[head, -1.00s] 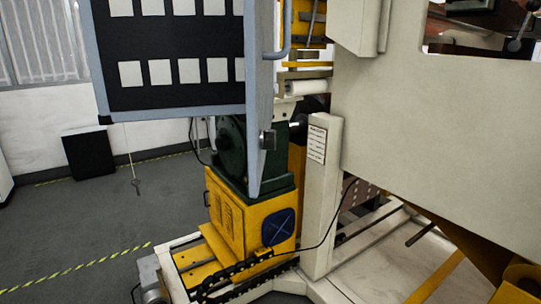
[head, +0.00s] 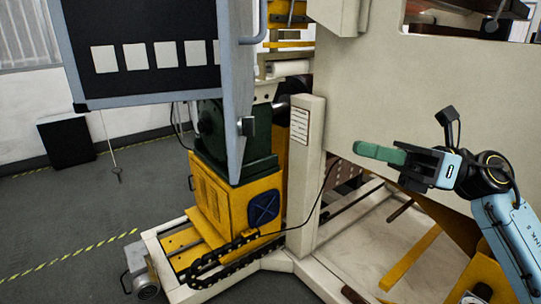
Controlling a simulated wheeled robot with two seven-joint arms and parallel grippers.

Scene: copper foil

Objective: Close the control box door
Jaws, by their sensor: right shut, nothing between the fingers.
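My left gripper is out of view.
A beige machine panel (head: 420,90) fills the right side. The grey floor (head: 65,215) at left is mostly clear.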

